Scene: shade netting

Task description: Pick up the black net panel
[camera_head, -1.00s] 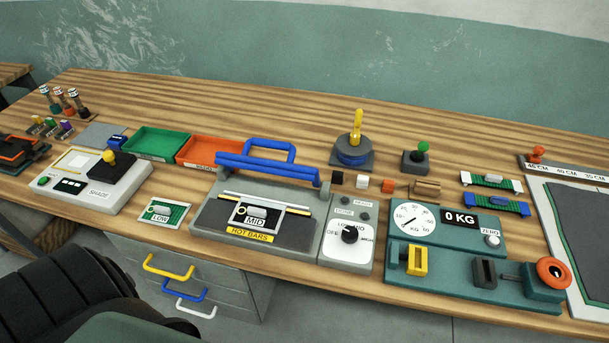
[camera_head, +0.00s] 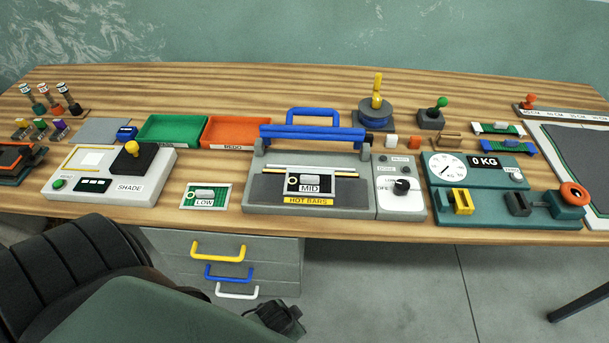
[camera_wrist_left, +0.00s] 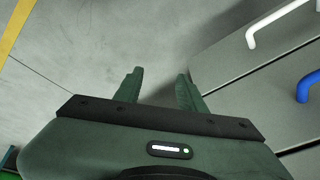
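A small black panel in a light frame, with a MID tag (camera_head: 309,183), lies on the hot-bar machine (camera_head: 258,205), below its blue handle bar. A similar green panel tagged LOW (camera_head: 205,197) lies on the table to its left. A larger dark sheet (camera_head: 590,150) lies on a white board at the right edge. I cannot tell for sure which is the black net panel. My left gripper (camera_wrist_left: 160,82) is open and empty over the floor, near the drawers, in the left wrist view. It is apart from all panels. My right gripper is not in view.
The drawer unit with yellow, blue and white handles (camera_head: 218,252) stands under the table front. A shade meter (camera_head: 110,178), green tray (camera_head: 172,130), orange tray (camera_head: 236,131) and weighing stand (camera_head: 480,212) crowd the tabletop (camera_head: 330,80). The rear strip is mostly clear.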

